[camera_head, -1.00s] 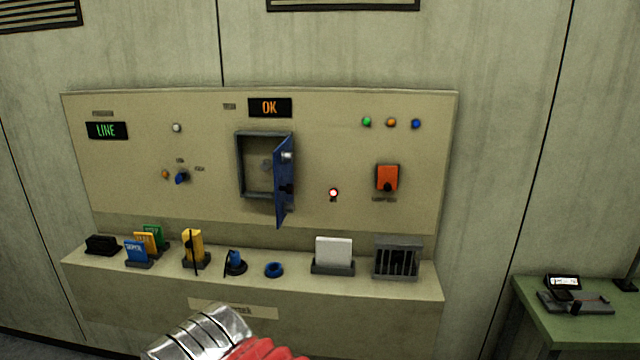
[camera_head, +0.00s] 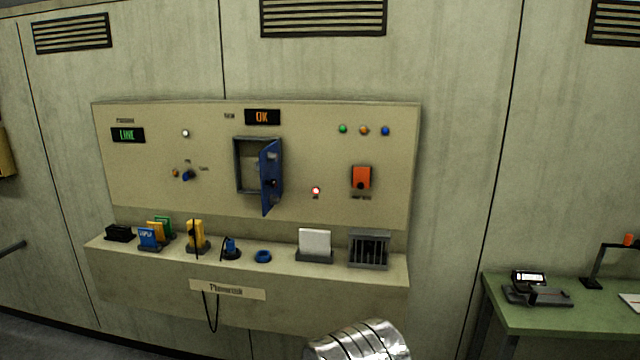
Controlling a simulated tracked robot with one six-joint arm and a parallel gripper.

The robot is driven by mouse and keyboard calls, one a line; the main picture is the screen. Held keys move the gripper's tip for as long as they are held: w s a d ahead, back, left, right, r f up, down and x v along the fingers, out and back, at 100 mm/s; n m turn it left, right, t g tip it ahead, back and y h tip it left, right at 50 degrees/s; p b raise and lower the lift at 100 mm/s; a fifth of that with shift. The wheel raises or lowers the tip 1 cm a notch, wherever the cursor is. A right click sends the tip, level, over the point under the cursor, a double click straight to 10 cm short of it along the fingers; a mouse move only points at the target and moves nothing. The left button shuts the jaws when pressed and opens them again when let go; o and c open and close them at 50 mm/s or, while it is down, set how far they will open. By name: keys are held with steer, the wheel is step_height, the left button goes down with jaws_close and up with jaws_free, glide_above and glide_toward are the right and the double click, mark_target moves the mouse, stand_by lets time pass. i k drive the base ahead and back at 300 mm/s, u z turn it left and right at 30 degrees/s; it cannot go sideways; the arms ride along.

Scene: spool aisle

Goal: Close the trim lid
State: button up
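The trim lid (camera_head: 271,178) is a blue hinged door on the control panel. It stands open, swung outward at the right side of a grey-framed recess (camera_head: 237,166). A dark knob shows on the lid. The inside of the recess is partly visible, and the lid hides its right part. A silver ribbed piece of my arm shows at the bottom edge, right of centre, well below and apart from the lid. My gripper is not in view.
A shelf (camera_head: 340,279) under the panel holds cards, a yellow handset (camera_head: 195,235), a blue ring (camera_head: 263,257), a white card (camera_head: 314,243) and a barred grey box (camera_head: 369,249). A green table (camera_head: 540,316) stands at the right. A black cord loop hangs below the shelf.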

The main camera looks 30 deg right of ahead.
mark_target(269, 173)
steer(key=u, duration=0.05)
steer(key=k, duration=0.2)
steer(key=z, duration=0.6)
steer(key=i, duration=1.35)
steer(key=u, duration=2.2)
